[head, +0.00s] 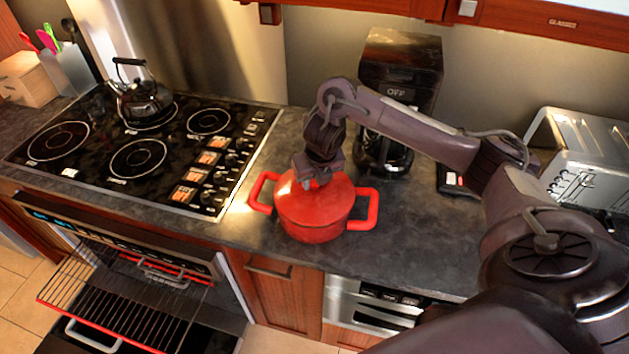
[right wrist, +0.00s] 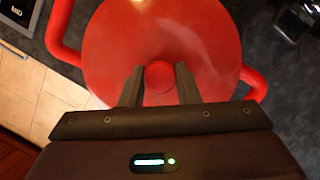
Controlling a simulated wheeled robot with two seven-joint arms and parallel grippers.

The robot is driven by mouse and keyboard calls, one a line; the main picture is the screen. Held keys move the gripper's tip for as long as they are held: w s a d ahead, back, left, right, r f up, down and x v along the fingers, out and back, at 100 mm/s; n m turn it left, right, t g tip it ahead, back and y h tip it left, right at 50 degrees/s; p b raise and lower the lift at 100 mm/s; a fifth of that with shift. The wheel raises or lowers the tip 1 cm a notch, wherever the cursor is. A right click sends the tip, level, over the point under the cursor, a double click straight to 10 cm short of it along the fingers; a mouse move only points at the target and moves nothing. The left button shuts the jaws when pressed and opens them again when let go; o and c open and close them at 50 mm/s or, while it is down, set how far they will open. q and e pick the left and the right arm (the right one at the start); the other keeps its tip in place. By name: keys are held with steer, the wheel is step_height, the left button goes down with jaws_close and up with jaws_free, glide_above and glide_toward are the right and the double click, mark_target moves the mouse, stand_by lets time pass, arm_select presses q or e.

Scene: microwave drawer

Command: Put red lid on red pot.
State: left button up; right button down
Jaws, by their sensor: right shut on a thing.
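The red pot (head: 312,230) stands on the dark counter to the right of the stove, with a looped handle on each side. The red lid (head: 338,192) is on top of the pot and appears to cover its opening; I cannot tell whether it is fully seated. My right gripper (head: 311,181) comes down from above onto the lid. In the right wrist view its two fingers are shut on the round knob of the lid (right wrist: 205,45), one on each side. The red pot handles (right wrist: 62,30) show beyond the lid's edge. My left gripper is not in view.
The black stove (head: 95,160) with a kettle (head: 143,98) is on the left. A coffee maker (head: 400,70) stands behind the pot and a toaster (head: 585,150) at right. The oven below is open with its rack (head: 125,300) out. Counter in front of the pot is narrow.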

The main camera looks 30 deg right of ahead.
mark_target(315, 182)
steer(key=shift+r, duration=0.1)
steer(key=shift+f+b, duration=0.55)
steer(key=shift+f, duration=0.1)
steer(key=c, duration=1.1)
jaws_free()
steer(key=shift+r, duration=0.1)
steer(key=p+v, duration=0.2)
steer(key=v, duration=0.1)
steer(key=p+v, duration=0.1)
steer(key=shift+w+r, duration=0.25)
steer(key=shift+r, duration=0.05)
steer(key=shift+s+p+v, duration=0.15)
steer(key=shift+p+v, duration=0.3)
steer(key=shift+v, duration=1.7)
steer(key=shift+s+p+v, duration=0.1)
steer(key=shift+p+v, duration=0.35)
steer(key=shift+v, duration=1.75)
steer(key=shift+f, duration=0.15)
